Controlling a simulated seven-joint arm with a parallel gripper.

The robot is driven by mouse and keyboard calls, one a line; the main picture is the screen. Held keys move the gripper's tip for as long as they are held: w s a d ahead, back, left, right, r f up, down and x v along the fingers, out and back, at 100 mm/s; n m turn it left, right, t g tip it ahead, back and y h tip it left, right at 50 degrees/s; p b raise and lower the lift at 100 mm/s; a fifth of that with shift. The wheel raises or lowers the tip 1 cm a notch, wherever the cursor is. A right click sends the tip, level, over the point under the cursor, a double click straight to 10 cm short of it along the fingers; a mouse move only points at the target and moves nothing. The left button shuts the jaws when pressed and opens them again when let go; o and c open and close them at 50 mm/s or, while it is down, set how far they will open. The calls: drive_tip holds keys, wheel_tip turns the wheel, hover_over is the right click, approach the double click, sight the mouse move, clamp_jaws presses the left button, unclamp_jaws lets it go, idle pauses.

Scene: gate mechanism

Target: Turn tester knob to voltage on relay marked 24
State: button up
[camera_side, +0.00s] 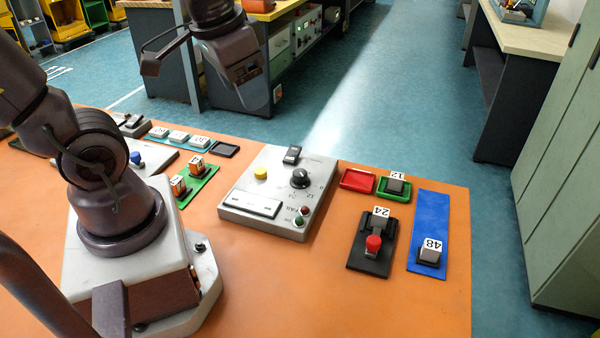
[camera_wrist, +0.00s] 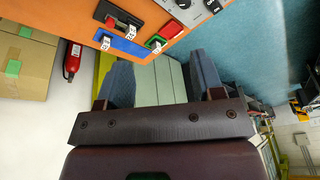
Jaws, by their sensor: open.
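The grey tester (camera_side: 265,205) stands on the orange table with a black round knob (camera_side: 299,178) near its right edge. Small marks, including 12 and 24, lie around the knob; I cannot tell where its pointer aims. The knob shows partly at the top edge of the wrist view (camera_wrist: 212,5). The relay marked 24 (camera_side: 380,215) sits in a black fixture (camera_side: 371,263) with a red-topped part, right of the tester. My gripper (camera_wrist: 160,66) is open and empty, with its two fingers apart. In the side view my wrist is raised behind the table, away from the knob.
A relay marked 12 (camera_side: 396,183) is on a green tray beside an empty red tray (camera_side: 358,180). A yellow button (camera_side: 260,173) is on the tester. Orange relays (camera_side: 179,186) stand on a green tray to its left.

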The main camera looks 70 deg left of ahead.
drive_tip(key=w+a+f+g, duration=0.3)
drive_tip(key=w+a+f, duration=0.1)
drive_tip(key=a+f, duration=0.15)
drive_tip(key=h, duration=0.1)
hover_over(300, 172)
wheel_tip(300, 172, down, 10)
drive_tip(key=r, duration=0.1)
wheel_tip(300, 172, down, 13)
drive_tip(key=shift+f, duration=0.15)
drive_tip(key=shift+c, duration=0.3)
drive_tip(key=c, duration=0.9)
drive_tip(key=shift+o, duration=0.2)
